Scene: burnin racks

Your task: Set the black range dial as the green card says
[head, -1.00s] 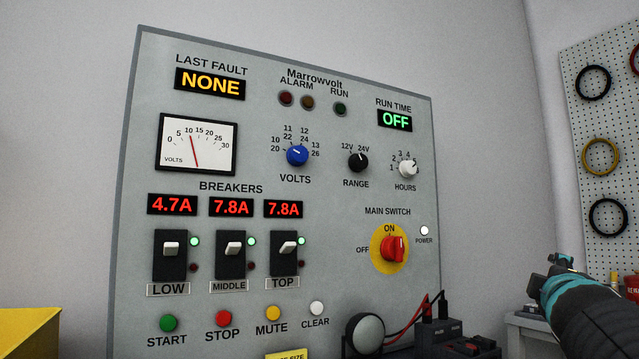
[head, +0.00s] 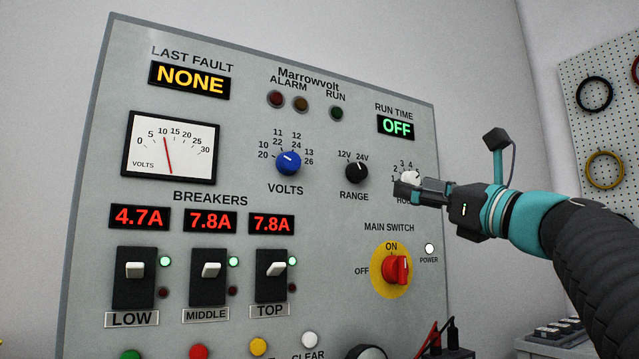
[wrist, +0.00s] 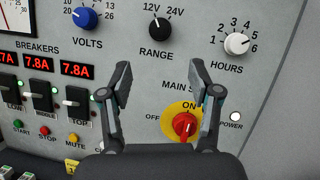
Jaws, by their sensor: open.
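The black range dial (head: 357,172) is a round knob on the grey panel, under the labels 12V and 24V. It also shows at the top of the wrist view (wrist: 160,29). Its pale mark points roughly upward; I cannot tell surely which label it meets. My gripper (head: 402,189) is open and empty, right of the dial in the head view, covering part of the hours knob. In the wrist view the dial lies beyond and above the gap between my fingertips (wrist: 160,78), apart from them. No green card shows in either view.
The blue volts knob (head: 288,163) is left of the dial and the white hours knob (wrist: 236,44) right. The red main switch (head: 397,269) sits below. Breakers (head: 134,278) and coloured buttons line the lower left. A pegboard (head: 605,130) hangs at right.

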